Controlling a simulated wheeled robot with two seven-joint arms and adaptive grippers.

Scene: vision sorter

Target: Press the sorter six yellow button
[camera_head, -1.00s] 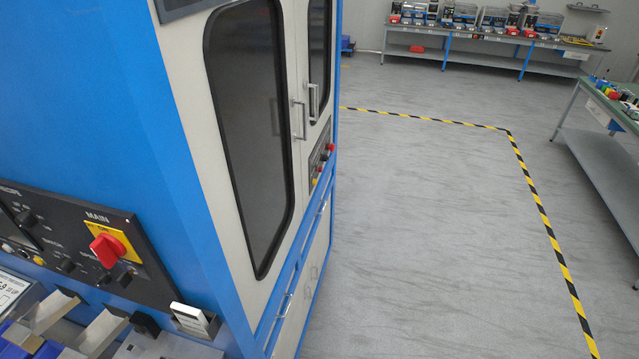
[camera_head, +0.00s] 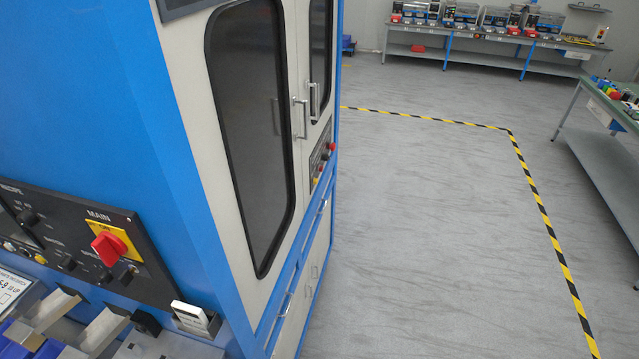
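The blue and off-white sorter cabinet (camera_head: 150,120) fills the left half of the head view. Its black front panel (camera_head: 75,240) carries a red rotary main switch (camera_head: 108,245) on a yellow plate, black knobs, and a small yellow button (camera_head: 40,259) near the panel's lower left. A second small panel (camera_head: 322,160) on the cabinet's door side has red buttons and a small yellow one (camera_head: 316,181) at its bottom. No number six is readable on the cabinet. Neither of my grippers is in view.
Metal chutes (camera_head: 105,328) and a small white device (camera_head: 192,318) sit below the front panel. Grey floor right of the cabinet is clear, crossed by yellow-black tape (camera_head: 540,205). Workbenches stand at the back (camera_head: 480,62) and right (camera_head: 600,165).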

